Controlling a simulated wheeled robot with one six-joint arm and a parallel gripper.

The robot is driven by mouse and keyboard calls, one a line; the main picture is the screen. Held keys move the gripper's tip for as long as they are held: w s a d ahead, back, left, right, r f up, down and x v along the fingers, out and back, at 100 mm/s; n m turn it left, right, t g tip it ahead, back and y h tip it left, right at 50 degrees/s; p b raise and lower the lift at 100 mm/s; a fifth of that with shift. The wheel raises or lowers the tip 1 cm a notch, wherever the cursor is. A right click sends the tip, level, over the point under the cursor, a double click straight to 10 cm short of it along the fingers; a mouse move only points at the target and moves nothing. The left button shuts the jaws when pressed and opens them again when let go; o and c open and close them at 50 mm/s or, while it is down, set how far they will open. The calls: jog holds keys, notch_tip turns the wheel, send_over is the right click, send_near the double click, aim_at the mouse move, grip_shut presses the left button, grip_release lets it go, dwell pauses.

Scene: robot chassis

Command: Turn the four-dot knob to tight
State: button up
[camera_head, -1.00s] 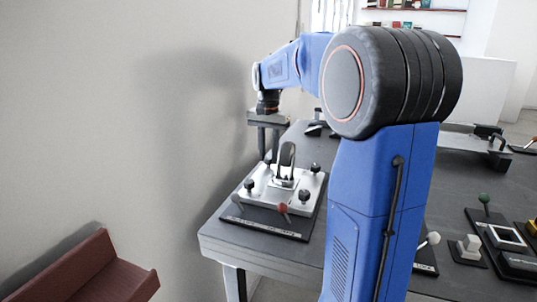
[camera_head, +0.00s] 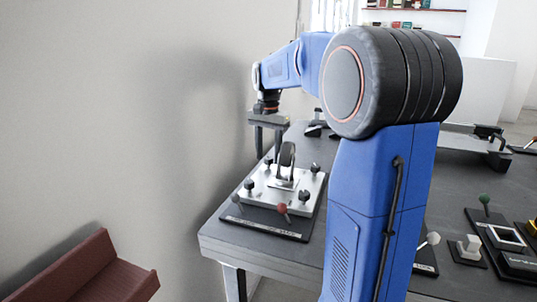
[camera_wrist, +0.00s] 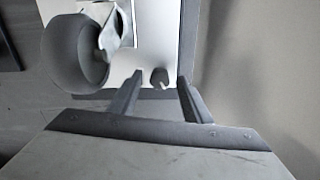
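A silver plate (camera_head: 262,199) on a dark base carries black knobs near its corners: front left (camera_head: 249,184), front right (camera_head: 304,195), back right (camera_head: 315,168) and back left (camera_head: 268,160). No dots are readable, so I cannot tell which is the four-dot knob. A caster wheel (camera_head: 287,155) stands mid-plate. My gripper (camera_head: 268,158) points down over the back-left knob, fingers apart. In the wrist view, a small dark knob (camera_wrist: 159,77) shows just beyond and between the open fingertips (camera_wrist: 158,82); contact is not visible.
A red-tipped lever (camera_head: 282,208) stands at the plate's front edge. The caster wheel (camera_wrist: 80,52) is close beside my left finger in the wrist view. The wall (camera_head: 130,130) is close on the left. Other devices, such as a green-topped one (camera_head: 485,199), stand at the right.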

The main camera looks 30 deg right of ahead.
aim_at(268, 158)
notch_tip(268, 158, up, 17)
jog(key=shift+r, duration=0.2)
dwell(0.6)
dwell(0.4)
